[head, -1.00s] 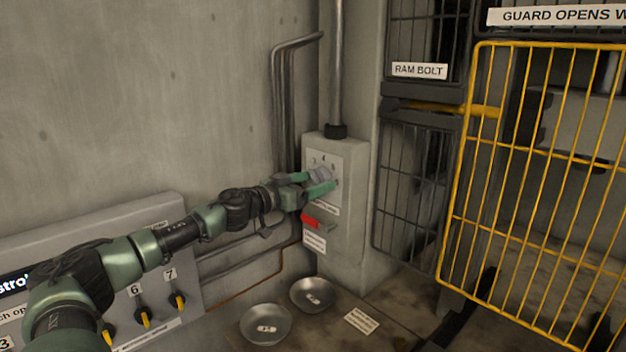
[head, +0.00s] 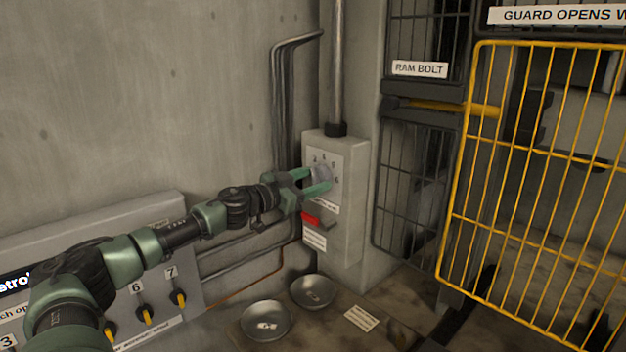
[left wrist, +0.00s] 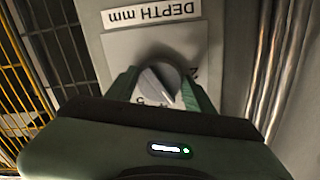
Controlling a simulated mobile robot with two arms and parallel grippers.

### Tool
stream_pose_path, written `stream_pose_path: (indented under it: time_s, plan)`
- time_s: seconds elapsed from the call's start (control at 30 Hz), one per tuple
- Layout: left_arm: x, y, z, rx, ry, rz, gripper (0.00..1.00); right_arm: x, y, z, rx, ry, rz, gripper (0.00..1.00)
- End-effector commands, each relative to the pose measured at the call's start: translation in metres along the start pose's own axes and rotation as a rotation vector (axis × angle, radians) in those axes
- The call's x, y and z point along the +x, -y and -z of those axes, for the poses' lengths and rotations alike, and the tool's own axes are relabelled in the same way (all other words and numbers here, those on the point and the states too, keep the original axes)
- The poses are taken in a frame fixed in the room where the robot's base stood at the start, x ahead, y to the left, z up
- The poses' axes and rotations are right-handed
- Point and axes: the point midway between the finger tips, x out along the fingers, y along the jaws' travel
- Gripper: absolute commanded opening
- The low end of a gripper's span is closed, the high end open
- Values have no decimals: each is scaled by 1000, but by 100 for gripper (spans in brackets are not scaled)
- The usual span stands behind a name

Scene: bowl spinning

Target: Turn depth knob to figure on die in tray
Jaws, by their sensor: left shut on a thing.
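My left gripper (head: 316,182) is at the face of the grey control box (head: 346,235), shut on the grey depth knob (head: 322,174). The left wrist view shows the knob (left wrist: 160,82) between the two green fingers, under a "DEPTH mm" label (left wrist: 152,12) that appears upside down. A few dial figures show around the knob, partly hidden by the gripper. Two round metal trays stand below the box, a left one (head: 247,331) and a right one (head: 296,300). Each holds a small pale item; I cannot read any figure on them. My right gripper is not in view.
A red lever or switch (head: 311,219) sits on the box just under the gripper. A panel with yellow-marked knobs (head: 146,315) stands at the lower left. A yellow mesh guard (head: 451,215) stands at the right. A label plate (head: 361,319) lies beside the trays.

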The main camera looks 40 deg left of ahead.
Motion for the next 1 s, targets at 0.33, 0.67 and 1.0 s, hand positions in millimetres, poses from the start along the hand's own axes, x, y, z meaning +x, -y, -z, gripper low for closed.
stream_pose_path:
  time_s: [0.33,0.67,1.0]
  plan:
    - [0,2,2,328,-1,3,13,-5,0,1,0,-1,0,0]
    - [0,2,2,642,-1,2,13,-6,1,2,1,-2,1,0]
    - [0,3,2,966,-2,2,13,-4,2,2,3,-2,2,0]
